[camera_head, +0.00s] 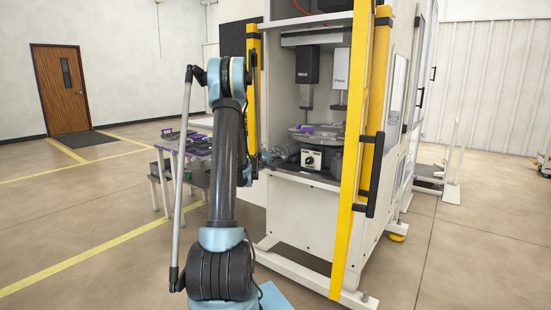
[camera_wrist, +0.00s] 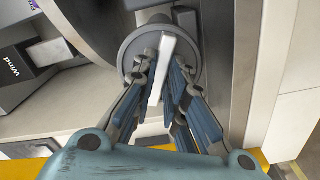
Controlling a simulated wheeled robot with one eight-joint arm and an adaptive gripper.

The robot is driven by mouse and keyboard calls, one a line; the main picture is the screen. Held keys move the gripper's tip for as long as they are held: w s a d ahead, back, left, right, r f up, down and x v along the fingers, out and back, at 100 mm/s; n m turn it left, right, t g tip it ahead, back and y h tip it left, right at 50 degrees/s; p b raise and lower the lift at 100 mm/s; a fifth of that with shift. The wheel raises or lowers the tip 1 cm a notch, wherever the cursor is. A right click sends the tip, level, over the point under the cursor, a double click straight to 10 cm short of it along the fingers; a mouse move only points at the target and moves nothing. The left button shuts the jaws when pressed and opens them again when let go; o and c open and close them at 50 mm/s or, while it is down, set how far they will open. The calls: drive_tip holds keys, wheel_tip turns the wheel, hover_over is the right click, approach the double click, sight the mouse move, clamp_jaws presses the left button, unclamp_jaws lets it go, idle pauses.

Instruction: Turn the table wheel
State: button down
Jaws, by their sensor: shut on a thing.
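The table wheel is a round grey disc (camera_wrist: 132,45) with a pale raised bar (camera_wrist: 166,50) across its face, at the top middle of the wrist view. My gripper (camera_wrist: 163,72) has its blue-grey fingers on both sides of the bar and is shut on it. The bar leans slightly, its upper end to the right. In the head view, my gripper (camera_head: 268,157) reaches into the machine's open bay at the wheel (camera_head: 287,149), which is small there and partly hidden by the arm. A round turntable (camera_head: 318,136) lies just above and right of it.
A control box (camera_head: 312,158) with a dark knob sits right of the wheel. Yellow posts (camera_head: 352,150) frame the bay on both sides. A dark "Wind" unit (camera_head: 307,65) and a pale unit hang above the turntable. A table (camera_head: 165,147) with parts stands left; open floor lies left.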

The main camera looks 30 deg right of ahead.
drive_tip(key=m, duration=0.6)
drive_tip(key=shift+f, duration=0.1)
drive_tip(key=m, duration=0.6)
drive_tip(key=shift+w, duration=0.1)
drive_tip(key=shift+m, duration=0.3)
drive_tip(key=c, duration=1.6)
unclamp_jaws()
drive_tip(key=shift+w, duration=0.1)
drive_tip(key=shift+a, duration=0.1)
drive_tip(key=v, duration=1.2)
